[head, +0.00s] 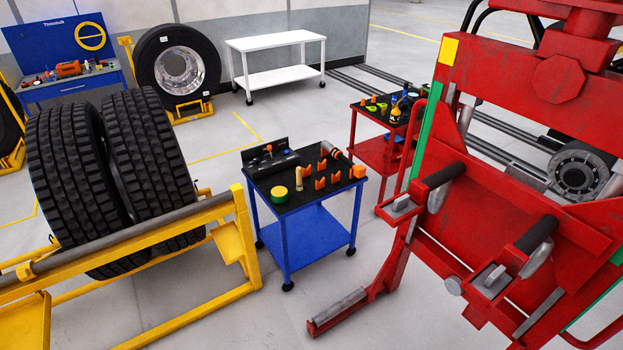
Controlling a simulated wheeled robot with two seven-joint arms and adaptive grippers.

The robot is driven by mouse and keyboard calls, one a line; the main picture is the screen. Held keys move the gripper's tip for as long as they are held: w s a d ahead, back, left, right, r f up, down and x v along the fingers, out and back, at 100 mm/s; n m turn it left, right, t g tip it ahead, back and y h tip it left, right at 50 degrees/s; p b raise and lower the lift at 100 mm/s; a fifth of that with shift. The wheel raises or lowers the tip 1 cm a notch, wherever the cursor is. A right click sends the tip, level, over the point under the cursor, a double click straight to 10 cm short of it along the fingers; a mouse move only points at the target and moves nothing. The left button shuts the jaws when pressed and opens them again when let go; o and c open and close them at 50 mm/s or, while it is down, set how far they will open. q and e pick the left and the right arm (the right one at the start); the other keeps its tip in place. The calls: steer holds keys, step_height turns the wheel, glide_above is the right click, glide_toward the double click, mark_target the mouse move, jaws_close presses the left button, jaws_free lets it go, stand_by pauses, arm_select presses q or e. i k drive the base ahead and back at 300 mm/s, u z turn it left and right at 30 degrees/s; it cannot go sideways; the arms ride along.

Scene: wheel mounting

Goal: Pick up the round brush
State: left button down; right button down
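A blue cart (312,233) with a black top stands in the middle of the head view. Which of the small items is the round brush is too small to tell for certain. Neither of my grippers shows in this view, and nothing on the cart is being held.
Several orange pieces (320,184) and a black tray (272,160) share the cart top. A yellow stand (234,243) with large tyres (150,160) is at left. A red machine (520,160) fills the right. A red cart (378,152) stands behind. Grey floor lies in front.

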mark_target(299, 186)
steer(key=u, duration=0.55)
steer(key=i, duration=0.9)
steer(key=u, duration=0.4)
steer(key=i, duration=0.9)
steer(key=z, duration=0.35)
